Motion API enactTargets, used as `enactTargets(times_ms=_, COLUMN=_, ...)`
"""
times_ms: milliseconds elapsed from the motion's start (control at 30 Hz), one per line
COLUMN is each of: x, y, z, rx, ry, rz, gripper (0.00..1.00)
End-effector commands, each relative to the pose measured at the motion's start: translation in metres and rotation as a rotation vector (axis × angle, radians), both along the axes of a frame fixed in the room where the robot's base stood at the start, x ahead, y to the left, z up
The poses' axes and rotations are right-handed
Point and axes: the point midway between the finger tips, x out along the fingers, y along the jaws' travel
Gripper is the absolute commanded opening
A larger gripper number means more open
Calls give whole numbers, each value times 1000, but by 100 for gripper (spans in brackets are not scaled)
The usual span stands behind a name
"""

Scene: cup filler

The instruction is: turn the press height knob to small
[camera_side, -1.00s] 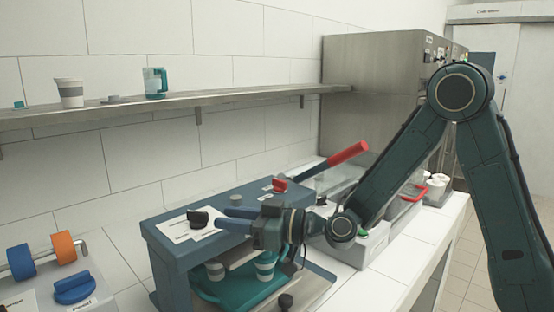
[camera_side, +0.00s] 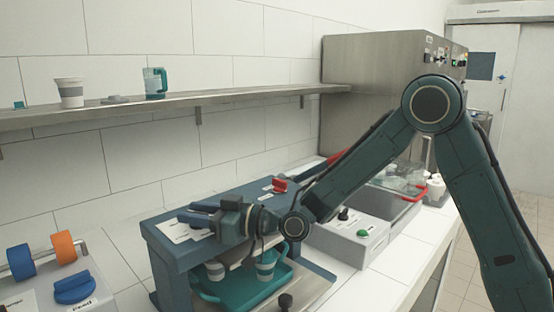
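A blue press (camera_side: 166,248) stands on the counter. A white label plate (camera_side: 174,231) lies on the left of its top. The black knob at that plate is largely hidden by my gripper (camera_side: 192,215). My fingers point left and lie over or around the knob. I cannot tell whether they touch it or how far apart they are. A red knob (camera_side: 280,185) sits farther back on the press top. The label texts are too small to read, so which knob sets the press height is not clear.
Cups (camera_side: 266,266) stand on a teal tray (camera_side: 218,290) under the press top. A blue knob (camera_side: 74,289) and tape rolls (camera_side: 64,247) are at the left. A control box (camera_side: 346,239) stands to the right. A shelf (camera_side: 230,94) runs along the wall.

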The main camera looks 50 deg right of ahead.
Motion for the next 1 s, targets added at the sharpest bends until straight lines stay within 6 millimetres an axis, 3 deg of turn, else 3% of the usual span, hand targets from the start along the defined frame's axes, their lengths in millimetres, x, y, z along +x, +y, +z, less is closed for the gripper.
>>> enactTargets(times_ms=100, x=0, y=0, z=0, rx=0, ry=0, rz=0, gripper=33)
enactTargets(times_ms=300, x=0, y=0, z=0, rx=0, ry=0, rz=0, gripper=0)
enactTargets(times_ms=1000, x=0, y=2, z=-5, rx=-7, ry=16, rz=-84, gripper=0)
